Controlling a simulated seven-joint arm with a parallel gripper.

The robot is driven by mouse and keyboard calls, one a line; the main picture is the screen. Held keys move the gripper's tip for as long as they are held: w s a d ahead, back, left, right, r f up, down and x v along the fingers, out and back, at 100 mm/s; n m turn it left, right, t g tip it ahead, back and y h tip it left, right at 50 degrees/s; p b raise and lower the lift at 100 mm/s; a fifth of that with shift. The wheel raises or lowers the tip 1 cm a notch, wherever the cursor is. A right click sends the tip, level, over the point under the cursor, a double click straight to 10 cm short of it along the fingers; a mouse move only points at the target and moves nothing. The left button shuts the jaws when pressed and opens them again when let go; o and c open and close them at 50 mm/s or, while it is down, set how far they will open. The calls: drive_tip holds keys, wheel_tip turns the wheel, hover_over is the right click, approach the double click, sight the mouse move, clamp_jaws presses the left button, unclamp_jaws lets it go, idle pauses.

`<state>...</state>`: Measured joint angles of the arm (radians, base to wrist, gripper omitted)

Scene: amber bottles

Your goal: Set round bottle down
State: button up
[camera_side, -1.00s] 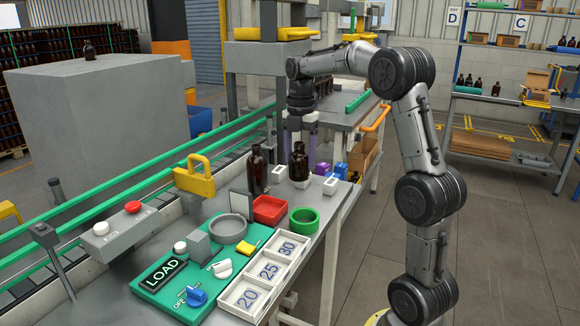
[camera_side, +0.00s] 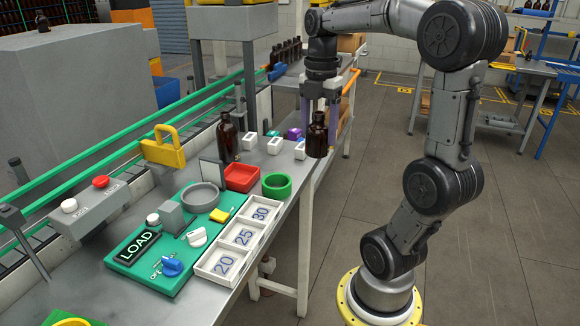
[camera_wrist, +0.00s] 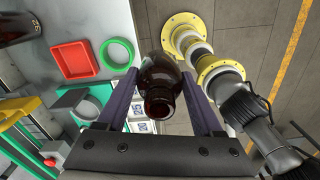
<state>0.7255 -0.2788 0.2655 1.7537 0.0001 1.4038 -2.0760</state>
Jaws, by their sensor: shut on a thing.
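A brown amber bottle (camera_side: 317,137) hangs upright in my gripper (camera_side: 320,106), just past the table's right edge in the side view. In the wrist view my gripper (camera_wrist: 160,76) has its two purple-grey fingers on either side of the bottle (camera_wrist: 158,72), its neck toward the camera. Floor shows around it there. A second dark bottle (camera_side: 228,138) stands on the grey table (camera_side: 215,272), left of the held one. It also shows in the wrist view's upper left corner (camera_wrist: 18,24).
A red tray (camera_side: 241,178), a green ring (camera_side: 276,187) and a grey ring (camera_side: 200,197) lie on the table. White blocks (camera_side: 275,146) stand nearer the held bottle. A white tray marked 20, 25, 30 (camera_side: 226,278) lies at the front edge. A yellow clamp-like part (camera_side: 163,148) stands left.

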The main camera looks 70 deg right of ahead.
drive_tip(key=shift+w+d+f, duration=1.55)
drive_tip(key=shift+w+f, duration=0.15)
drive_tip(key=shift+f, duration=0.4)
drive_tip(key=shift+w+d+f, duration=1.5)
drive_tip(key=shift+w+f, duration=0.15)
drive_tip(key=shift+f, duration=0.5)
drive_tip(key=shift+w+d+f, duration=1.55)
drive_tip(key=shift+w+f, duration=0.15)
drive_tip(key=shift+f, duration=0.4)
drive_tip(key=shift+f, duration=0.15)
drive_tip(key=o, duration=1.4)
drive_tip(key=shift+o, duration=0.2)
